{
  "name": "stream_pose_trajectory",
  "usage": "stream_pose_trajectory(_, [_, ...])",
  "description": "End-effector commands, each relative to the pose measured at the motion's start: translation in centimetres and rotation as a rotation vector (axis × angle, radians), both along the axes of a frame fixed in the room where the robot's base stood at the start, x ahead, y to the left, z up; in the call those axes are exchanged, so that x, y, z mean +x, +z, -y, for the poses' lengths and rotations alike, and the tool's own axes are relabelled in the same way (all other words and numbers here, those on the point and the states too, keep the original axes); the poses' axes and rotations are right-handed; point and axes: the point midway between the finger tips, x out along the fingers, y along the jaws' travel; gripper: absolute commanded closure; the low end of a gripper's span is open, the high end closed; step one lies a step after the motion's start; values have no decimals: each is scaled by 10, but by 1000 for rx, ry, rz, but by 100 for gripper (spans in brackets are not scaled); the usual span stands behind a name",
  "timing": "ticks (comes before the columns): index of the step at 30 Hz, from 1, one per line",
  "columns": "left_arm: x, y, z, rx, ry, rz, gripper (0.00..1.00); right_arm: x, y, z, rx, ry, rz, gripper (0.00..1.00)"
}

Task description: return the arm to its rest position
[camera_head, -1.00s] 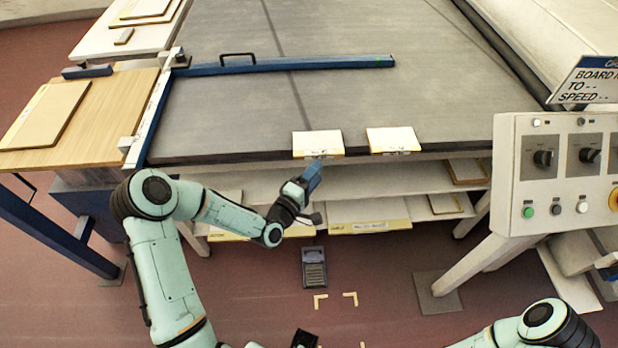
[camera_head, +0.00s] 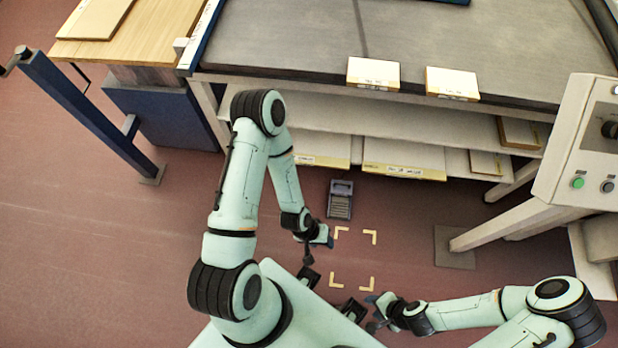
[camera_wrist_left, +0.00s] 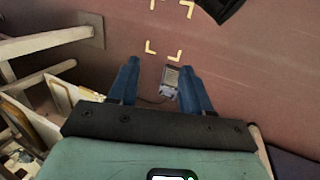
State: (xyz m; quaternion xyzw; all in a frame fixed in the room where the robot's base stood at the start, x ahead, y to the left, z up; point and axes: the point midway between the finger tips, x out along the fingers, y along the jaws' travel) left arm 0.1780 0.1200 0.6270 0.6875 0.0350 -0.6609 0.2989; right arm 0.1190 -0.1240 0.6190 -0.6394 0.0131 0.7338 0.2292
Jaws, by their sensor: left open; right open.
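My left arm is folded at the centre left in the head view, and its gripper (camera_head: 318,244) hangs low over the red floor, near the foot pedal. In the left wrist view the left gripper (camera_wrist_left: 160,84) shows two blue fingers spread apart with nothing between them. My right gripper (camera_head: 374,312) is at the lower right of centre in the head view, at the end of the right arm. It is open and I see nothing held in it. Both grippers are clear of the table.
A grey-topped table (camera_head: 460,45) with two small labelled boards (camera_head: 373,73) (camera_head: 452,84) at its front edge is ahead. Shelves with boards are beneath. A foot pedal (camera_head: 340,199) and yellow floor marks (camera_head: 371,283) lie on the floor. A control panel (camera_head: 580,150) stands right, a blue post (camera_head: 90,115) left.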

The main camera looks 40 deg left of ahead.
Motion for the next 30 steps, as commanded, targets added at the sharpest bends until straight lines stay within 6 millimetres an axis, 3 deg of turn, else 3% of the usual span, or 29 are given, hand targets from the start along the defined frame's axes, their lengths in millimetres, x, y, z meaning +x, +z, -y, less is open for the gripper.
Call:
stream_pose_trajectory(1, [-24,-4,0,15,-64,-62,51,0,0,0,0,0,0,57])
stream_pose_trajectory(3, [-46,-7,-2,28,-125,-120,51,0,0,0,0,0,0,57])
stream_pose_trajectory(6, [-60,-8,-3,33,-163,-158,51,0,0,0,0,0,0,57])
stream_pose_trajectory(30, [-60,-8,-4,34,-163,-156,51,0,0,0,0,0,0,57])
